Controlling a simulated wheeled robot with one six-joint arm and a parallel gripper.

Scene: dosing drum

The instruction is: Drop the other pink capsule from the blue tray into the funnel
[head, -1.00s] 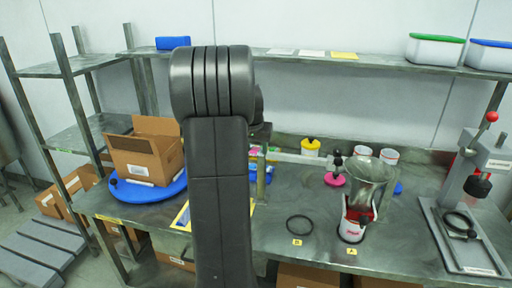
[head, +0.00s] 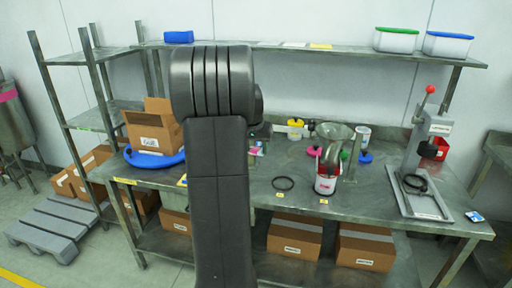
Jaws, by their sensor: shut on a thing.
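My gripper is not in view; my own dark arm stands in front of the middle-left of the bench and hides it. A dark piece of my wrist shows at the arm's right edge. What the gripper holds cannot be seen. The grey, see-through funnel (head: 333,132) stands upright on the bench, right of my arm, above a red and white container (head: 325,184). The blue tray and any pink capsule are mostly or wholly behind my arm; only small coloured bits show at its right edge, too small to tell apart.
A cardboard box (head: 153,128) stands on a round blue base (head: 150,158) at left. A yellow pot (head: 295,130), a pink disc (head: 313,150), a dark ring (head: 284,183) and a press (head: 425,150) with a red knob are on the bench.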

